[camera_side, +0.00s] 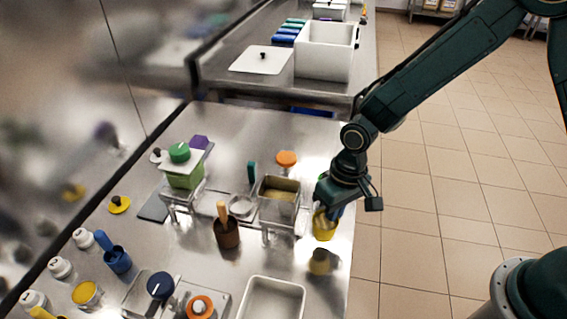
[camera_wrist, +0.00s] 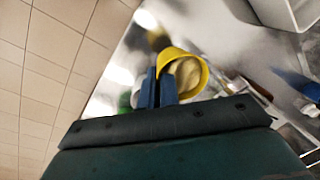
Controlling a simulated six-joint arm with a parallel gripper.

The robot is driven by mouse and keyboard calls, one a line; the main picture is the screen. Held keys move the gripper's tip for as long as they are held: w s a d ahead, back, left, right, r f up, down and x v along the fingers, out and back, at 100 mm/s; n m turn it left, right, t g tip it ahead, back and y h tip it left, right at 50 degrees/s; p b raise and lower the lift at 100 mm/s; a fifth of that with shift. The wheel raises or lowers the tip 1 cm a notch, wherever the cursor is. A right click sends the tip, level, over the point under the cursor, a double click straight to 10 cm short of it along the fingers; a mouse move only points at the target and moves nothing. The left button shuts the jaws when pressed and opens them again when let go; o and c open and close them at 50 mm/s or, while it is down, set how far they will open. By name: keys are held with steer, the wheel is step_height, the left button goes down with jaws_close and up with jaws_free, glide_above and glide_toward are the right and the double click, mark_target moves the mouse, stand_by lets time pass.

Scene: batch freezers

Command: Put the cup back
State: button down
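A yellow cup (camera_side: 325,224) hangs beneath my gripper (camera_side: 330,209) at the right edge of the steel counter, with its reflection visible below it and a gap between. In the wrist view the yellow cup (camera_wrist: 203,77) shows its open rim, and pale beige stuff is inside. The blue fingers of my gripper (camera_wrist: 159,88) are close together at the rim's left side, shut on the cup's wall. The cup looks slightly tilted in the wrist view. Its exact height above the counter is hard to tell.
A metal stand with a steel container (camera_side: 279,199) is just left of the cup. A brown pot (camera_side: 227,233) and a white-rimmed tray (camera_side: 272,301) stand nearer. An orange-topped item (camera_side: 287,159) is behind. Tiled floor lies to the right.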

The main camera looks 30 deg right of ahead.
steer(key=shift+f, duration=0.1)
steer(key=shift+f, duration=1.8)
steer(key=shift+f, duration=0.1)
steer(key=c, duration=1.6)
jaws_free()
steer(key=shift+c, duration=0.2)
step_height(320, 180, up, 12)
steer(key=d, duration=0.1)
steer(key=shift+w+d, duration=0.15)
steer(key=shift+d, duration=0.25)
